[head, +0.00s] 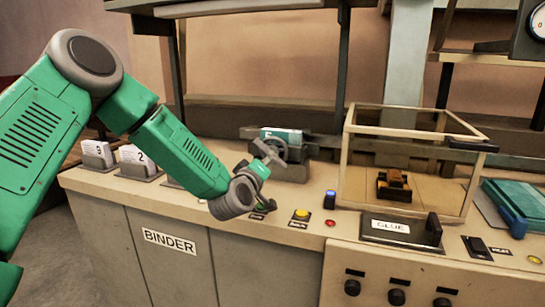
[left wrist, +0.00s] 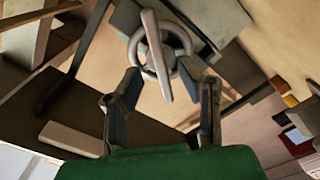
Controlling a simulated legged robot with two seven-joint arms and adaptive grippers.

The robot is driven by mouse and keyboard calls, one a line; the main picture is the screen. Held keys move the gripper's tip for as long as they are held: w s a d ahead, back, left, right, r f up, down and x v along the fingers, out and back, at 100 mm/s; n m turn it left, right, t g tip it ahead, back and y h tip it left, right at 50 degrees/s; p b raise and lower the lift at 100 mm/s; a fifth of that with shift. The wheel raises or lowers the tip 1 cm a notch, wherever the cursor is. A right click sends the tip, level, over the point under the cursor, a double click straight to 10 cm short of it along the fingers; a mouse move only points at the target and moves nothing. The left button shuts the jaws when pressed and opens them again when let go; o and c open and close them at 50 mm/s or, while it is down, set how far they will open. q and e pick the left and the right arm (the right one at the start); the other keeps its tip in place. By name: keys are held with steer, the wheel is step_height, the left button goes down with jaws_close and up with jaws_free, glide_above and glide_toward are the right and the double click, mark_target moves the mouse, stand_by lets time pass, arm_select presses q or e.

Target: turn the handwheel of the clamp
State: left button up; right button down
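The clamp (head: 290,160) is a dark grey block with a teal top, at the back of the counter in the head view. Its grey handwheel (head: 268,151) is on the side facing my left gripper (head: 258,170). In the left wrist view the handwheel (left wrist: 143,62) is a round ring with a long bar across it. It lies just ahead of the fingertips of my left gripper (left wrist: 160,80), roughly centred between them. The two fingers are apart, with nothing held between them; whether they touch the wheel I cannot tell. My right gripper is not in view.
A glass case (head: 405,155) with a small brown and black object stands right of the clamp. A GLUE panel (head: 395,230) with a black lever, buttons and a BINDER sign (head: 169,241) are at the counter's front. Numbered card holders (head: 138,160) stand at the left.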

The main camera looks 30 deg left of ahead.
arm_select(q)
steer(key=x, duration=0.4)
steer(key=shift+r, duration=0.1)
jaws_close()
steer(key=shift+a, duration=0.1)
